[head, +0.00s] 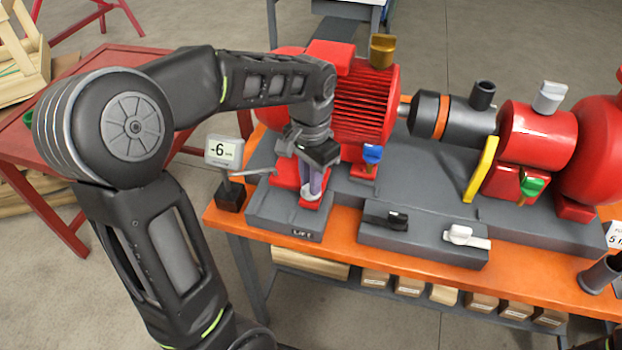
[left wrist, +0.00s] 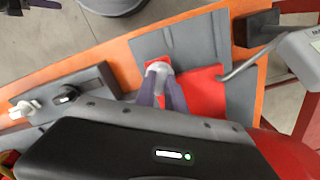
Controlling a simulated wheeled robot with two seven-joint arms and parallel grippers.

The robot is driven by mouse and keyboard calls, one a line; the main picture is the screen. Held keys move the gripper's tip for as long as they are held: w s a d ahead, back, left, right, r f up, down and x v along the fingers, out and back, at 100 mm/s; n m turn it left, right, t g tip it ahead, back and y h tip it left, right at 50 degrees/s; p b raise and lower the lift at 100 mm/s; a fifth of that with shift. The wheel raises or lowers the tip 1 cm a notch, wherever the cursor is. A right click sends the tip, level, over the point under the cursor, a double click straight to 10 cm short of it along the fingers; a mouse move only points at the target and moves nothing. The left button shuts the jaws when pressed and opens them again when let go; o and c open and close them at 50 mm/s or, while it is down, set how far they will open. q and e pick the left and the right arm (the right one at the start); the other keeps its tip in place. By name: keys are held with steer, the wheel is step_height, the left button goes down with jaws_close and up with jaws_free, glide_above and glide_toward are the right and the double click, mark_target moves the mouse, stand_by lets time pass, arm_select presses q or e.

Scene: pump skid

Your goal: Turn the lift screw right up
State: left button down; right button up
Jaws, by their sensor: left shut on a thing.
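The lift screw (head: 311,196) shows as a pale grey-white head low at the front of the red motor foot, above the grey block marked LIFT (head: 283,221). My left gripper (head: 313,182) reaches down from above and is shut on the screw. In the left wrist view the fingers of my left gripper (left wrist: 162,90) close around the pale screw head (left wrist: 159,67), hiding part of it. The small display (head: 222,152) on a dark stand reads -6.
The red motor (head: 362,95) stands behind the gripper. A thin grey rod (head: 253,173) runs between the display and the motor foot. Right of the LIFT block, a grey holder (head: 424,238) carries a black and a white handle. A yellow piece (head: 481,169) leans at the coupling.

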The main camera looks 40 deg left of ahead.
arm_select(q)
steer(key=c, duration=1.4)
jaws_free()
steer(key=shift+r, duration=0.1)
step_height(320, 180, up, 8)
steer(key=shift+f, duration=0.2)
